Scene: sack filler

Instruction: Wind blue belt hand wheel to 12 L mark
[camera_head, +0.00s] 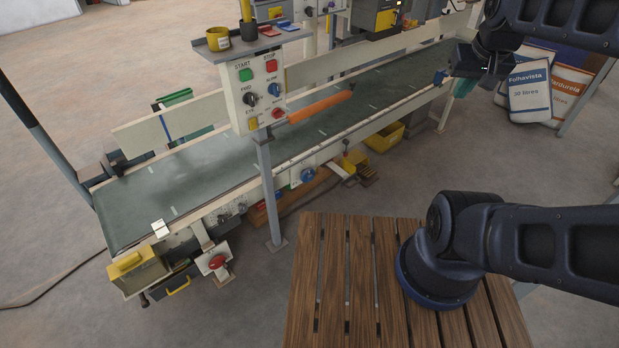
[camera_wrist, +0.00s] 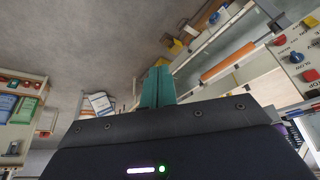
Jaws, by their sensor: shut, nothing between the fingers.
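A small blue round wheel (camera_head: 307,174) sits on the near side of the conveyor frame, below the belt and right of the control panel's post. I take it as the blue hand wheel. No 12 L mark can be read at this size. My gripper (camera_head: 464,87) is at the upper right, near the belt's far end and well apart from that wheel. Its teal fingers (camera_wrist: 158,88) are together in the wrist view, with nothing between them.
The control panel (camera_head: 260,92) stands on a post before the green conveyor belt (camera_head: 205,170). An orange bar (camera_head: 320,107) juts right from it. A slatted wooden table (camera_head: 335,270) is in front. Sacks (camera_head: 529,90) stand at right. A yellow bin (camera_head: 384,137) is under the conveyor.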

